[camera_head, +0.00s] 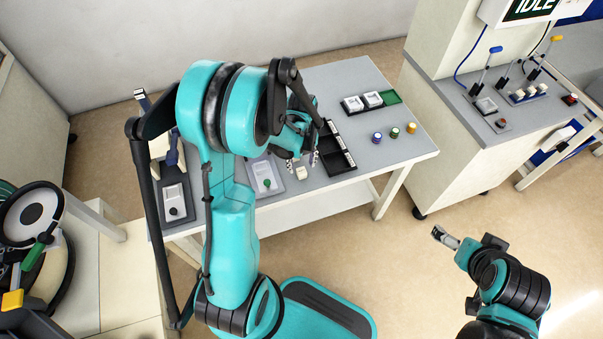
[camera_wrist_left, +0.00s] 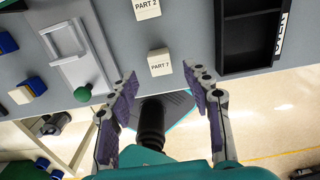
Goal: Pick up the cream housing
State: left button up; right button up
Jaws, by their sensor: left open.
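Two cream blocks show in the left wrist view: one labelled PART 7 (camera_wrist_left: 160,65) and one labelled PART 2 (camera_wrist_left: 147,9) at the top edge. I cannot tell which is meant by the housing. One cream block (camera_head: 301,173) shows in the head view near the table's front edge; the other seems hidden by my arm. My left gripper (camera_head: 303,161) is open and empty above the table; in the wrist view its fingertips (camera_wrist_left: 165,78) lie either side of PART 7, just below it in the picture. My right gripper (camera_head: 445,238) is away from the table, its jaws too small to judge.
On the grey table (camera_head: 350,133), a black compartment tray (camera_head: 338,148) stands right of the block and a white fixture with a green knob (camera_head: 265,180) left. A cabinet (camera_head: 470,140) stands beyond.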

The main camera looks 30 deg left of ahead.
aim_at(302, 171)
pick_arm(q)
notch_tip(302, 171, down, 4)
jog(key=shift+w+b, duration=0.1)
jog(key=shift+b, duration=0.95)
jog(key=shift+f, duration=0.4)
jog(key=shift+r, duration=0.1)
jog(key=shift+c, duration=0.9)
jog(key=c, duration=1)
jog(key=shift+o, duration=0.2)
jog(key=shift+r+p, duration=0.3)
jog(key=shift+r, duration=0.3)
jog(key=r+p, duration=0.1)
jog(key=r, duration=0.1)
jog(key=d+r+p, duration=0.1)
jog(key=shift+w+r, duration=0.15)
jog(key=shift+r, duration=0.25)
jog(key=w+d+r+p, duration=0.3)
jog(key=d+r, duration=0.3)
jog(key=d, duration=0.4)
jog(key=shift+w, duration=0.25)
